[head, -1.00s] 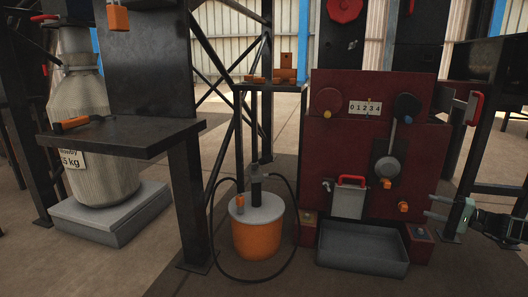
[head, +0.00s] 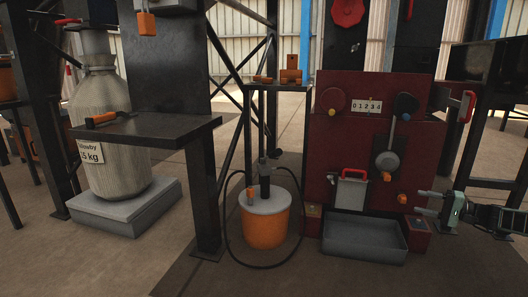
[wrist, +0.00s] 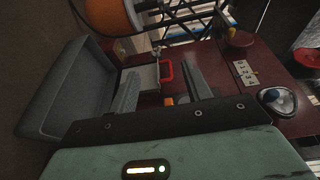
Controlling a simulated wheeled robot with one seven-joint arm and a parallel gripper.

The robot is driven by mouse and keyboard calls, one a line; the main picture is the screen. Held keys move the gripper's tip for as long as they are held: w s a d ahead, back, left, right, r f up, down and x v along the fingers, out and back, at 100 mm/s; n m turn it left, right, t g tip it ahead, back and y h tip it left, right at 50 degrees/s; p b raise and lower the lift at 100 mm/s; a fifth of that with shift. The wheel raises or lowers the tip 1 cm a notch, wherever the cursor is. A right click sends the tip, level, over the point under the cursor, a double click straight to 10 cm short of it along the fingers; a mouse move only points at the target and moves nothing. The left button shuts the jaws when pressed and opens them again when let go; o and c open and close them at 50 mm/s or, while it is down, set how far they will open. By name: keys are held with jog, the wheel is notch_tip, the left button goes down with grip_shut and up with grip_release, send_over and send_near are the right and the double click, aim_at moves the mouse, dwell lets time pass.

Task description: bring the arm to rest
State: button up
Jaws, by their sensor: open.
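My gripper (head: 424,203) is at the right edge of the head view, reaching left in front of the lower right part of the dark red press (head: 345,130). Its two fingers are apart with nothing between them. In the wrist view the open fingers (wrist: 160,92) point toward the press front, with the red-handled panel (wrist: 140,75) beyond them. I cannot tell the exact gap between the fingertips and the press.
A grey tray (head: 362,240) sits at the press foot. An orange bucket (head: 264,230) with a grey lid and black hose stands left of it. A dark table (head: 150,130) holds an orange-handled tool (head: 104,118). A large sack (head: 115,160) stands on a grey plinth. Floor in front is clear.

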jog(key=s+a+r+n+g+p, duration=0.1)
jog(key=a+r+n+g+p, duration=0.2)
jog(key=a, duration=0.7)
jog(key=s+a+r+n+g+h, duration=0.1)
jog(key=a+r+g, duration=0.2)
jog(key=a+r, duration=0.45)
jog(key=s+a+r+n+g+p, duration=0.1)
jog(key=a+r+n+g+p, duration=0.15)
jog(key=a, duration=0.85)
jog(key=s+a+r+n+g+h+p, duration=0.25)
jog(key=s+a+r+h, duration=0.2)
jog(key=s+a, duration=0.5)
jog(key=s+a+r+n+g+h+p, duration=0.1)
jog(key=s+a+r+g+h+p, duration=0.15)
jog(key=s+a+r, duration=0.5)
jog(key=s+d+r+n+t+h+p, duration=0.1)
jog(key=s+d+r+n+h+p, duration=0.15)
jog(key=s, duration=0.75)
jog(key=s+d+r+n+t+h+p, duration=0.1)
jog(key=s+h+p, duration=0.15)
jog(key=s, duration=0.85)
jog(key=s+d+r+n+t+h+p, duration=0.1)
jog(key=s+d+t+p, duration=0.15)
jog(key=s, duration=0.75)
notch_tip(320, 180, up, 38)
jog(key=p, duration=3.7)
jog(key=shift+w+a+f+g+p, duration=0.2)
jog(key=shift+w+a+g+p, duration=0.1)
jog(key=shift+a+g, duration=0.1)
